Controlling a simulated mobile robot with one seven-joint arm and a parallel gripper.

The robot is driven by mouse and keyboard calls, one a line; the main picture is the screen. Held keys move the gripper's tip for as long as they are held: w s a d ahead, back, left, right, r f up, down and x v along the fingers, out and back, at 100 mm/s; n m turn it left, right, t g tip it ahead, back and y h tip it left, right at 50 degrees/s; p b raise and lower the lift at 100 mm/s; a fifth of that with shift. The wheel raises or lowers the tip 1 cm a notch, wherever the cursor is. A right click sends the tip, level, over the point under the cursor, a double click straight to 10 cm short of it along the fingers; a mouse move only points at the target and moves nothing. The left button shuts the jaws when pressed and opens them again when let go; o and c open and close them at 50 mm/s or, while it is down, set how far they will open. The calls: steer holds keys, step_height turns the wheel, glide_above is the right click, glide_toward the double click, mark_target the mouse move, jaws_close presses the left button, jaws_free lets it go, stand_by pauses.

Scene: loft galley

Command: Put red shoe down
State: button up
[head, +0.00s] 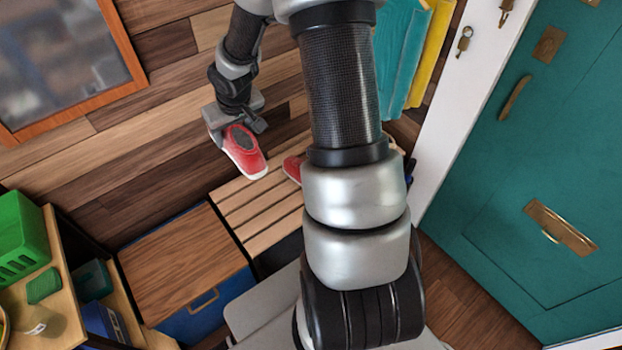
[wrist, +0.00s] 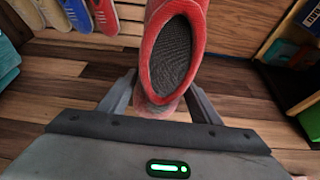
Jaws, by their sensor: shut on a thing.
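A red shoe (head: 244,152) with a white sole edge and dark inside is held in my gripper (head: 238,124). In the wrist view the red shoe (wrist: 178,50) sits between the two fingers (wrist: 160,98), with its opening facing the camera. In the head view the shoe hangs by the upper left edge of a slatted wooden bench (head: 250,210); I cannot tell its height above it. Another red shoe (head: 292,168) is on the bench, partly hidden by my arm. The wrist view shows the slats (wrist: 130,28) beyond the held shoe.
Blue (wrist: 75,14) and red (wrist: 103,16) shoes lie on the slats in the wrist view. A blue-fronted wooden cabinet (head: 175,262) adjoins the bench at left. A shelf with a green basket (head: 20,238) stands at far left. A teal door (head: 540,130) is at right. Bare slats show left of my arm.

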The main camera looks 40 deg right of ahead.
steer(key=w+d+f+b, duration=0.2)
steer(key=d+f+b, duration=0.1)
steer(key=f, duration=0.6)
steer(key=w+d+f+b, duration=0.2)
steer(key=d+f+b, duration=0.1)
steer(key=f, duration=0.6)
steer(key=b, duration=0.8)
glide_above(272, 197)
steer(key=s, duration=0.2)
step_height(272, 197, down, 19)
steer(key=shift+d+f, duration=0.1)
steer(key=shift+f+b, duration=0.7)
steer(key=shift+f, duration=1.2)
steer(key=shift+f, duration=0.2)
steer(key=o, duration=1.2)
steer(key=shift+o, duration=0.2)
